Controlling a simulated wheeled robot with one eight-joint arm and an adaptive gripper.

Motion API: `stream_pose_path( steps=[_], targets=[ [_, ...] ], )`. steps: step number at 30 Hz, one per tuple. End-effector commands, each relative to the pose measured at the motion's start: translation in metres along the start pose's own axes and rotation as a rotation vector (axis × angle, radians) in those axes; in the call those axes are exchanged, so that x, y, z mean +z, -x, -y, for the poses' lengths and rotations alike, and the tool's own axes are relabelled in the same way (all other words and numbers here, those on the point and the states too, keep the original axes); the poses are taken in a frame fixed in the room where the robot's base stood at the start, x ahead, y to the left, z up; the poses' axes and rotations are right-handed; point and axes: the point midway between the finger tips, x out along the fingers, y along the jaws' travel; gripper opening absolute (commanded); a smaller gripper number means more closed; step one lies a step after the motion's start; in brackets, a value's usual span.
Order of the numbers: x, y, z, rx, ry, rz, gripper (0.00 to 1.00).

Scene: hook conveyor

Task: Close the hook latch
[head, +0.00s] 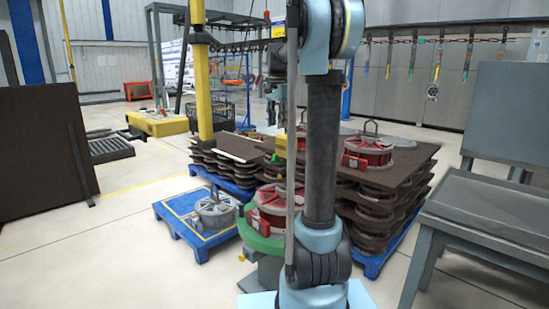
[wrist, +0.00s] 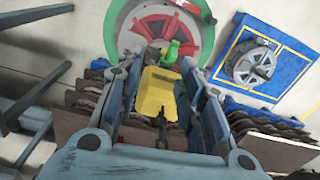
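In the wrist view a yellow hook block (wrist: 157,92) sits between the two fingers of my gripper (wrist: 162,64). The fingers are spread apart on either side of it, and I cannot tell whether they touch it. A small green part (wrist: 170,54) and a red part (wrist: 187,48) show just beyond the block; which of them is the latch is unclear. A dark chain-like piece (wrist: 161,125) lies on the near side of the block. In the head view a bit of yellow (head: 281,146) shows beside my arm, which hides most of my gripper and the hook.
A round green stand (head: 262,243) bears a red-framed wheel mould (head: 268,205) below the hook. A blue pallet (head: 186,240) with a grey round casting (head: 215,210) stands to its left. Stacked brown boards (head: 385,190) and a grey table (head: 490,210) are at the right. Open floor lies at left.

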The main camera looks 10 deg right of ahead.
Motion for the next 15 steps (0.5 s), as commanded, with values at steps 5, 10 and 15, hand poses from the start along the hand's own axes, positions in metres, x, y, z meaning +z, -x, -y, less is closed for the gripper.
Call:
stream_pose_path(
  steps=[5, 10, 15],
  targets=[
    [-0.025, 0.003, 0.027, 0.012, -0.071, 0.01, 0.35],
    [-0.034, 0.003, 0.037, 0.016, -0.101, 0.014, 0.35],
    [-0.035, -0.009, 0.038, 0.017, -0.106, 0.014, 0.35]
  ],
)
